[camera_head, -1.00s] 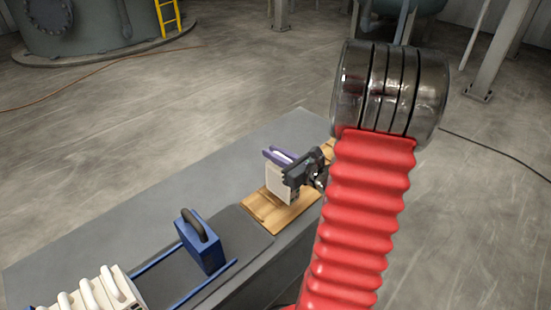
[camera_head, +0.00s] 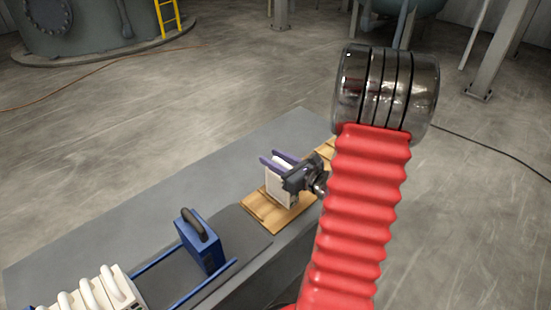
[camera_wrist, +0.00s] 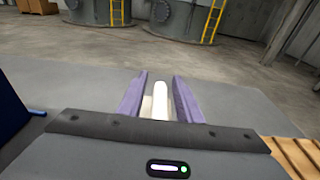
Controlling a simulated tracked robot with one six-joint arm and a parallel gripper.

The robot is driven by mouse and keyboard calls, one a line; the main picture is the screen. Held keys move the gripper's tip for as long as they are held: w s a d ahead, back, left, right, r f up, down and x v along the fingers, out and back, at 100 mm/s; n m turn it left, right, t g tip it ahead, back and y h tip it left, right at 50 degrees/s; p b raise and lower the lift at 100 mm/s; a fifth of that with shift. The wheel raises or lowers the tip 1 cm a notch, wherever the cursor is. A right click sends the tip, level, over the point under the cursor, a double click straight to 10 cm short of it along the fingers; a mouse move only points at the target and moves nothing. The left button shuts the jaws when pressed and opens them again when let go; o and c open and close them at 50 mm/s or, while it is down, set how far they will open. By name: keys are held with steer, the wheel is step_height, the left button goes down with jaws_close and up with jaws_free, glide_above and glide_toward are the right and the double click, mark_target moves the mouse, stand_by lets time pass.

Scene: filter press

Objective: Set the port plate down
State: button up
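The port plate, a cream-white plate (camera_head: 279,188) with a white handle, stands about upright on a wooden board (camera_head: 256,212) on the grey bench. Its handle also shows in the wrist view (camera_wrist: 160,103). My gripper (camera_head: 270,156) is at the top of the plate, with its purple fingers on either side of the handle. In the wrist view, my gripper (camera_wrist: 160,76) is open, with a narrow gap between each finger and the handle. The lower part of the plate is hidden in the wrist view.
A blue plate with a dark handle (camera_head: 200,240) stands between blue rails (camera_head: 205,285) to the left. Several white-handled cream plates (camera_head: 98,292) stand at the lower left. The grey bench top (camera_head: 130,222) behind them is clear. My red arm covers the right side.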

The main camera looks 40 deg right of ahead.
steer(key=shift+r, duration=0.1)
steer(key=s, duration=0.4)
steer(key=s+r, duration=0.1)
steer(key=s, duration=0.7)
steer(key=shift+d+r, duration=0.15)
steer(key=shift+r, duration=0.25)
stand_by(0.7)
